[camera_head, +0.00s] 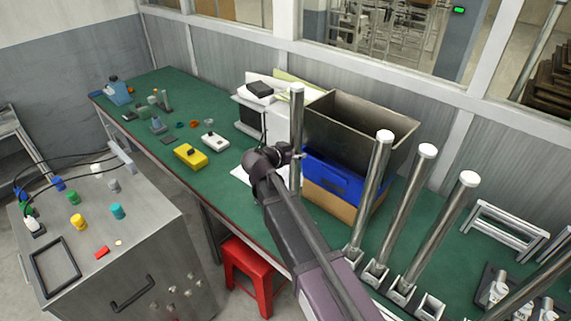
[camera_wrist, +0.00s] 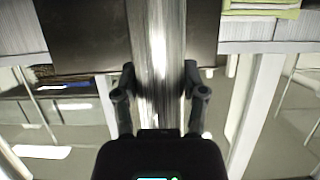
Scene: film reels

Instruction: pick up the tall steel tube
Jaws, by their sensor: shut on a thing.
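A tall steel tube (camera_head: 297,120) with a pale top end stands upright in the head view, in front of the dark open bin. My gripper (camera_head: 296,156) is shut on it at about mid-height. In the wrist view the shiny tube (camera_wrist: 160,35) runs between the two fingers of my gripper (camera_wrist: 160,75), one finger on each side. More steel tubes (camera_head: 371,190) (camera_head: 408,212) (camera_head: 442,228) lean in the head view, in a row of square metal sockets (camera_head: 401,290).
The dark metal bin (camera_head: 345,122), a blue bin (camera_head: 332,178) and a cardboard box (camera_head: 325,203) stand right behind the tube. A yellow box (camera_head: 190,156) and small parts lie on the green bench (camera_head: 225,165). A red stool (camera_head: 248,270) stands below.

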